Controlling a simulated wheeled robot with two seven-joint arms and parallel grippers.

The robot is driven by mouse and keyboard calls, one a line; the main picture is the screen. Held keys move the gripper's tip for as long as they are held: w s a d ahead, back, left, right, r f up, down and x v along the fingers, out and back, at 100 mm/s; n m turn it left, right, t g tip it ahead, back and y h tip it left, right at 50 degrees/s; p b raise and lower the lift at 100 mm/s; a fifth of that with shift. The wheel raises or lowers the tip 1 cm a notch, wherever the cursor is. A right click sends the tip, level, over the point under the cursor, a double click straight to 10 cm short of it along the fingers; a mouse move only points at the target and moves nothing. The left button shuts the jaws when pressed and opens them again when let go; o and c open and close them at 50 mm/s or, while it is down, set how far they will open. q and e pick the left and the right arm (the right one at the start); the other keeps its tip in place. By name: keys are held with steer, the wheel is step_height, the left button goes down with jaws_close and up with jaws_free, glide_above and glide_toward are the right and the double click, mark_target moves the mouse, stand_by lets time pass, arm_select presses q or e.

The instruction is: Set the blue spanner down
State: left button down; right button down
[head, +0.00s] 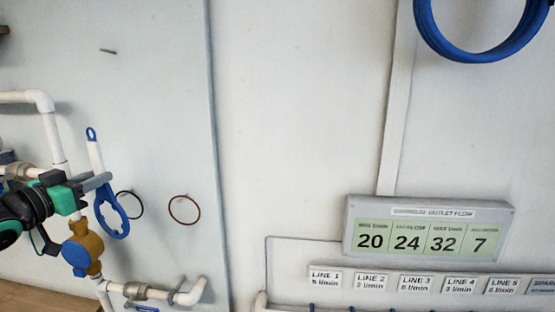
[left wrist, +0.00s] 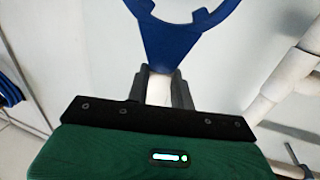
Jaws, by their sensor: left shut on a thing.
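The blue spanner has a white handle and a blue open ring head (head: 112,216) that hangs downward, with a small blue loop at its top end. My left gripper (head: 101,181) is shut on the white handle just above the ring head and holds the spanner nearly upright in front of the pale wall panel. In the left wrist view the blue ring head (left wrist: 182,38) stands beyond the fingers (left wrist: 160,88), with the white handle between them. The ring's outer part is cut off there. My right gripper is not in view.
A grey peg (head: 108,51) sticks out of the panel above. A black ring (head: 129,204) and a brown ring (head: 184,209) are on the panel. White pipes (head: 53,140) and a brass-and-blue valve (head: 83,247) stand close by. A flow display (head: 430,229) is at right.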

arm_select(q)
steer(key=s+d+f, duration=0.2)
steer(key=d+f, duration=0.5)
steer(key=f, duration=0.4)
steer(key=s+d+f, duration=0.1)
steer(key=d+f, duration=0.6)
steer(key=f, duration=0.5)
steer(key=s+d+f+n+y+b, duration=0.2)
steer(key=s+f+y+b, duration=0.1)
steer(key=s+f, duration=0.3)
steer(key=s+d+f+n+t+y+b, duration=0.1)
steer(key=s+d+f+y+b, duration=0.2)
steer(key=s+f, duration=0.4)
steer(key=shift+d+f+n, duration=0.3)
steer(key=shift+f+n, duration=0.1)
steer(key=shift+f, duration=1.9)
